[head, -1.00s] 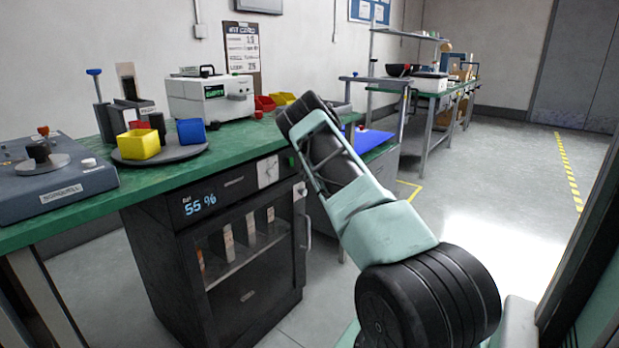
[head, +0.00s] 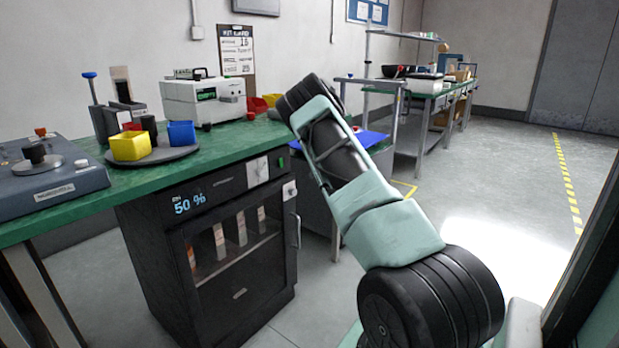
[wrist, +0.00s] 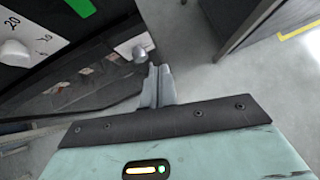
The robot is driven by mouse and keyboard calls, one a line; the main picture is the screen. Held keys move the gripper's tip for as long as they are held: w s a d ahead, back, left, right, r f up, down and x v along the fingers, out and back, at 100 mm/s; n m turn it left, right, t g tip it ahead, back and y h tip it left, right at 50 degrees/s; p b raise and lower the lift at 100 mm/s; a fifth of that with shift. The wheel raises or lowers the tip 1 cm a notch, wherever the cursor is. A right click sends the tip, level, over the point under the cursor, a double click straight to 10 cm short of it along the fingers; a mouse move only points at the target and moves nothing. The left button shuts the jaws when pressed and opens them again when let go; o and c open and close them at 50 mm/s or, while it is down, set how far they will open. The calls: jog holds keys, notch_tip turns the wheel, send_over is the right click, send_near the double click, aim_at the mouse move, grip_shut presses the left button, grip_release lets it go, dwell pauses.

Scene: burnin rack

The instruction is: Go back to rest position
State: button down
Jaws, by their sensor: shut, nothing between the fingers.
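My gripper (wrist: 157,85) shows in the wrist view with its two grey fingers closed together and nothing between them. It points down past the front of the black cabinet, close to a knob (wrist: 139,54) on the cabinet's white plate. In the head view my arm reaches up and left over the floor, and my gripper is hidden behind it. The black cabinet (head: 240,292) stands under the green bench, its glass door closed, with a display reading 50 %.
The green bench (head: 225,149) holds a blue-grey device (head: 50,185), a round tray with a yellow bin (head: 130,146) and a blue bin (head: 182,133), and a white instrument (head: 203,100). A second bench (head: 435,92) stands farther back. Open floor (head: 500,200) lies to the right.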

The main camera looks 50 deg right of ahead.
jog(key=shift+d+v, duration=0.2)
jog(key=shift+v, duration=0.9)
jog(key=shift+d+v, duration=0.2)
jog(key=shift+v, duration=0.85)
jog(key=shift+s, duration=0.1)
